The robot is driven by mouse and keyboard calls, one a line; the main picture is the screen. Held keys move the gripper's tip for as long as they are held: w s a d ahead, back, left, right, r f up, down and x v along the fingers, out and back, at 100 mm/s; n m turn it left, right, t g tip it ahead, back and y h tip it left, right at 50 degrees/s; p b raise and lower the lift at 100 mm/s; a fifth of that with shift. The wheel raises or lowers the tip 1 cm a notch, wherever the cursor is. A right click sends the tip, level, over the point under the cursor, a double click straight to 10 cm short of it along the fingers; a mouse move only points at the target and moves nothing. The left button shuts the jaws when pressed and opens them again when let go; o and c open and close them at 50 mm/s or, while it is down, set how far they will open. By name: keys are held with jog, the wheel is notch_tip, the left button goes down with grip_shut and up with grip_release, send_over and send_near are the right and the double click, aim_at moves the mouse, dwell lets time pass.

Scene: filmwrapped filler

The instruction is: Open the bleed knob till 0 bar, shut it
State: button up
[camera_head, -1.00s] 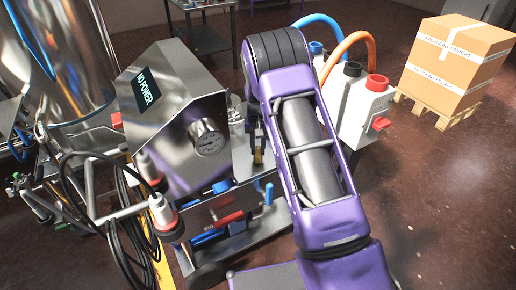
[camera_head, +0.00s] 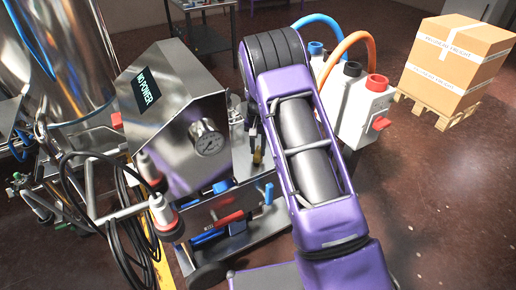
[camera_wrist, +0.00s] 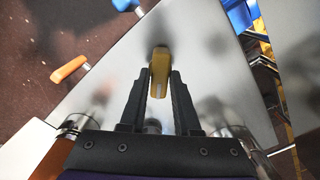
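The bleed knob appears to be the yellow-brass piece (camera_wrist: 159,75) in the wrist view. It also shows small beside my arm in the head view (camera_head: 257,158). My gripper (camera_wrist: 161,74) has its two dark fingertips on either side of the knob, close to its sides. I cannot tell whether they press on it. In the head view my arm hides most of the gripper.
A display reading "NO POWER" (camera_head: 146,90) is on the cabinet. Red and blue handles (camera_head: 229,218) sit below. A white box with a red switch (camera_head: 365,110) and hoses stands right of my arm. Black cables (camera_head: 75,190) hang at left. A carton on a pallet (camera_head: 455,65) stands far right.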

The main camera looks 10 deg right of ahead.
aim_at(258, 151)
jog(key=o, duration=0.3)
jog(key=shift+o, duration=0.2)
notch_tip(258, 151, up, 18)
jog(key=p, duration=0.2)
jog(key=shift+f, duration=0.25)
